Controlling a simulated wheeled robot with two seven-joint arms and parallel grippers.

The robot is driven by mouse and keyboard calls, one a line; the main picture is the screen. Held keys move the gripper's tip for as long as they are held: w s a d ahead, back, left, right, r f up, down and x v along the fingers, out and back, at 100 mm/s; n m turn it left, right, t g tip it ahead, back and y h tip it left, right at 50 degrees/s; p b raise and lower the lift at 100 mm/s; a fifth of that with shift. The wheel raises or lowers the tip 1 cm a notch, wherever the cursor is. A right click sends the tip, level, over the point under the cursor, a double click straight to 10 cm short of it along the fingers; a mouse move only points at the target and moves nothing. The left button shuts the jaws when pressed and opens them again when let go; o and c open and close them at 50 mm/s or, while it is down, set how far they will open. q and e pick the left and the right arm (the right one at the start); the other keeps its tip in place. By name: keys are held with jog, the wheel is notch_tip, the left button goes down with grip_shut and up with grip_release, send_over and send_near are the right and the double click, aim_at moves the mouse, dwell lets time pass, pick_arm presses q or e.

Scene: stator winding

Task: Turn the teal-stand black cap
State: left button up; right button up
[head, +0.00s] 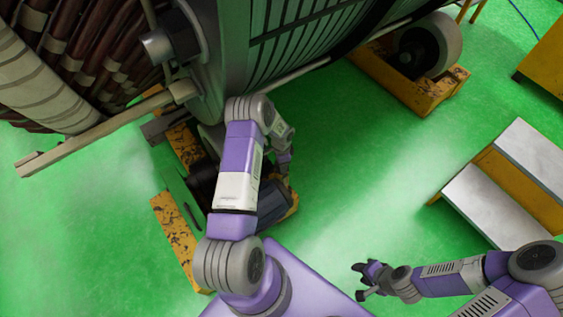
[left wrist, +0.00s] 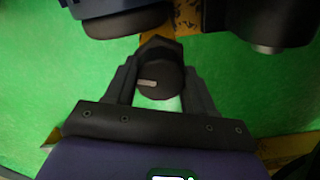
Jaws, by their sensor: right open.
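In the left wrist view a black cap (left wrist: 160,82) with a small pale grey bar on its face lies between the fingers of my left gripper (left wrist: 160,75). One finger is on each side, with no clear gap; whether they press on it I cannot tell. In the head view my left gripper (head: 285,162) reaches down beside the dark machinery under the large stator, and the cap is not distinguishable there. My right gripper (head: 364,279) is open and empty above the green floor at lower right, well away from the stator.
The large grey stator (head: 225,50) fills the upper left. A yellow roller support (head: 425,90) stands at the upper right, and worn yellow blocks (head: 172,235) stand at left. Steps with grey treads (head: 485,205) stand at right. The green floor between is clear.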

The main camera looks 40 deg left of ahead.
pick_arm(q)
jog(key=o, duration=0.4)
jog(key=shift+o, duration=0.2)
